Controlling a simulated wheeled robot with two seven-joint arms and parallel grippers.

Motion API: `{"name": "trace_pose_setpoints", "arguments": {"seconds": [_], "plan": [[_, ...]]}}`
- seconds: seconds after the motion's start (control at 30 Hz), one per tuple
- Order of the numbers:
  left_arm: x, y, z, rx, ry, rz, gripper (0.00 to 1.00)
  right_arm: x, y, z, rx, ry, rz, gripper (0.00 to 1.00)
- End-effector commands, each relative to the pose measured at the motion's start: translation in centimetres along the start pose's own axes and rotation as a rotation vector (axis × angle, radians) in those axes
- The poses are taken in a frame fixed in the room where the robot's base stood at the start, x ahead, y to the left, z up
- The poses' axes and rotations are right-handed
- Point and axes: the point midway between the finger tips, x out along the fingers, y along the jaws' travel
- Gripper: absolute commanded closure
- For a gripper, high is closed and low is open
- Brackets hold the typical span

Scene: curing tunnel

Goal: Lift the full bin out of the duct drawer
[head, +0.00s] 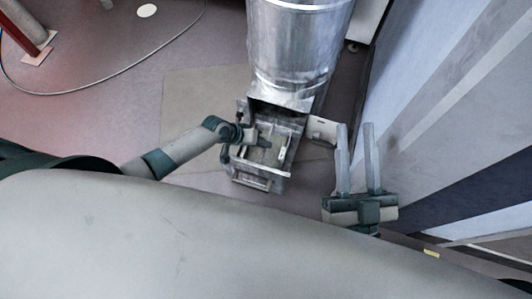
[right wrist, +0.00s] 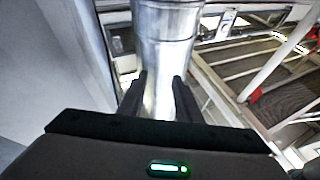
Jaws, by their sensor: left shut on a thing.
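The duct drawer (head: 252,184) is a metal box with a front handle, pulled out at the foot of the silver duct (head: 298,40). The bin (head: 268,156) sits inside it with greyish-tan contents and a pale grip on its right side (head: 283,153). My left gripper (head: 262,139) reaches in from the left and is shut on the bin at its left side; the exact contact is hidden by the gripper. My right gripper (head: 357,150) is open and empty, to the right of the drawer and apart from it. Its fingers also show in the right wrist view (right wrist: 160,95).
A grey and blue panelled wall (head: 445,120) stands close on the right of my right gripper. A thin cable (head: 110,86) curves over the reddish floor at the upper left. The floor left of the drawer (head: 190,110) is clear.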

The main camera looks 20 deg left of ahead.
Motion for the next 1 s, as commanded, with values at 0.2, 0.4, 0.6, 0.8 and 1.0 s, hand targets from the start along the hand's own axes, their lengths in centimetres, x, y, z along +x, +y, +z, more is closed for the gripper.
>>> {"name": "trace_pose_setpoints", "arguments": {"seconds": [0.2, 0.4, 0.6, 0.8, 1.0], "plan": [[-0.1, 0.1, -0.1, 0.0, 0.001, 0.001, 1.0, 0.0, 0.0, 0.0, 0.0, 0.0, 0.0, 0.69], [-0.4, 0.3, -0.2, 0.001, 0.002, 0.001, 1.0, 0.1, 0.0, 0.3, 0.002, -0.02, 0.001, 0.69], [-1.4, 0.9, -0.6, 0.001, 0.002, 0.002, 1.0, 0.2, 0.6, 2.0, 0.004, -0.117, 0.012, 0.69], [-3.0, 2.0, -1.2, 0.002, 0.003, 0.002, 1.0, 0.0, 1.4, 4.5, 0.008, -0.264, 0.025, 0.69], [-5.3, 3.5, -2.0, 0.002, 0.004, 0.002, 1.0, -1.2, 2.5, 7.8, 0.017, -0.459, 0.045, 0.69]]}}
